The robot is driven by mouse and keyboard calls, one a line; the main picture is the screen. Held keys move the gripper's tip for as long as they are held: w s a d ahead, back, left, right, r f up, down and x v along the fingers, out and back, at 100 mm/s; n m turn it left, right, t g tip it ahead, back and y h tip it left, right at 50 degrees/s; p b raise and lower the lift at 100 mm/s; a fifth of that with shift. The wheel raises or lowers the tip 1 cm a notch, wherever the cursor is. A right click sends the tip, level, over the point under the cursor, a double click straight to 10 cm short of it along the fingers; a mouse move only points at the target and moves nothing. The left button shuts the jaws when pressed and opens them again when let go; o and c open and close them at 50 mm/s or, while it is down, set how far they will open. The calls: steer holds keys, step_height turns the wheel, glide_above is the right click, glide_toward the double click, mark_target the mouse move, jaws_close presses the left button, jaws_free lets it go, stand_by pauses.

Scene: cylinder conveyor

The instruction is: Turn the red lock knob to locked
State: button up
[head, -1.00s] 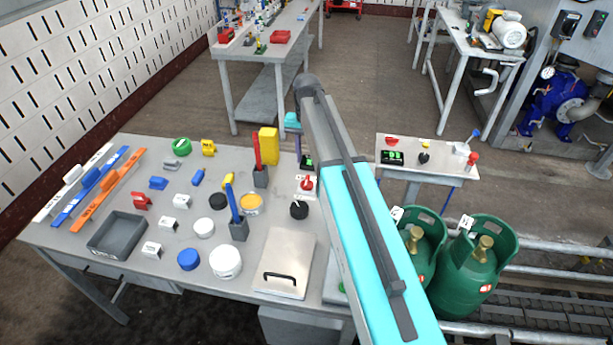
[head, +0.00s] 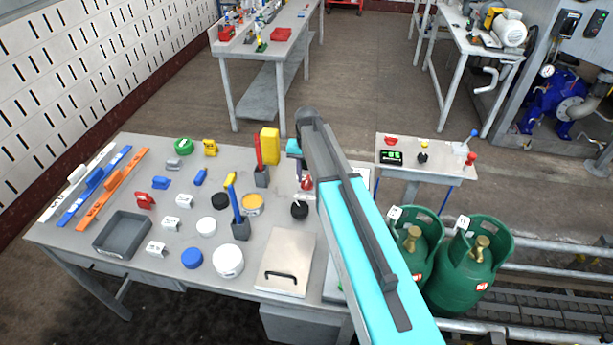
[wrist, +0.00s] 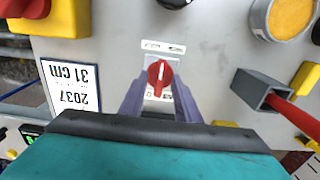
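The red lock knob (head: 306,184) sits on the table's right part, partly hidden by my arm in the head view. In the wrist view the knob (wrist: 160,75) is on a pale plate, its grip bar upright in the picture with a light line along it. Small labels around it are too small to read. My gripper (wrist: 159,98) points down at the knob, its two purple fingers spread, one to each side of the knob's lower part. A gap shows between the fingers and the knob, and I cannot tell their height above it.
A grey holder (wrist: 262,88) with a red stick stands to the knob's right in the wrist view. A label card (wrist: 71,86) and a yellow box with a red button (wrist: 62,18) lie left. A black knob (head: 299,209) and lidded box (head: 286,258) are nearby.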

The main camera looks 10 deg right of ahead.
steer(key=shift+f, duration=0.25)
jaws_close()
